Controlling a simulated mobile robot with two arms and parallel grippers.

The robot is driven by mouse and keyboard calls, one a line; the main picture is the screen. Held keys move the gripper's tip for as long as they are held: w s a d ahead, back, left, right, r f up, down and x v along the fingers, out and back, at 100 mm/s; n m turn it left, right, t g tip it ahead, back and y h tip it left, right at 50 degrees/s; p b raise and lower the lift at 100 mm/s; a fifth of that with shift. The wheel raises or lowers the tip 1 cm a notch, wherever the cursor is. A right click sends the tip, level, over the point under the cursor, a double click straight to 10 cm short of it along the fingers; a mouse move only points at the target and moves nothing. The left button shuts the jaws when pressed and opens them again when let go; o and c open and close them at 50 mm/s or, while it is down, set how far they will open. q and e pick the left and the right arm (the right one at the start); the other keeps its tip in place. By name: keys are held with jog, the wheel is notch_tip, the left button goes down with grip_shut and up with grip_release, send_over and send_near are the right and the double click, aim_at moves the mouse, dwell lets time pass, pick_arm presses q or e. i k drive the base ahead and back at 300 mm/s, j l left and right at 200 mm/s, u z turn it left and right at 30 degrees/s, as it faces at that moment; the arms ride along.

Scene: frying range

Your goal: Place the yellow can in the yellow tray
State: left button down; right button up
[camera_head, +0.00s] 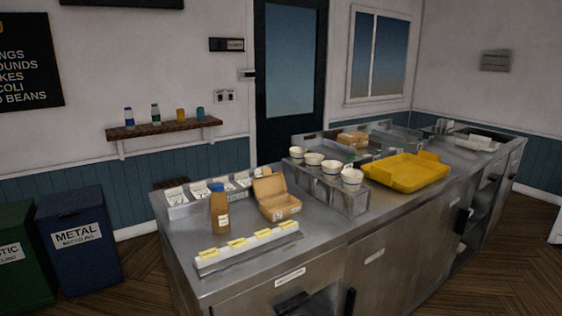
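The yellow can (180,115) stands upright on the wooden wall shelf (163,130) at the left, between a green-labelled bottle (155,114) and a blue can (200,114). Neither of my grippers shows in the head view.
The long steel counter (190,239) holds a sauce bottle (220,208), an open carton (277,205), several white cups (313,160) and a white ticket rail (247,247). A blue metal bin (80,247) and a green bin (22,270) stand below left of the shelf.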

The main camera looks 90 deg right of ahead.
aim_at(402, 176)
jog(key=k+l+z, duration=0.65)
jog(key=l, duration=0.25)
jog(key=k+l+z, duration=0.2)
jog(key=l, duration=0.2)
jog(key=k+l+z, duration=0.2)
jog(key=l, duration=0.2)
jog(key=k+l+z, duration=0.1)
jog(key=l+z, duration=0.15)
jog(key=l, duration=0.15)
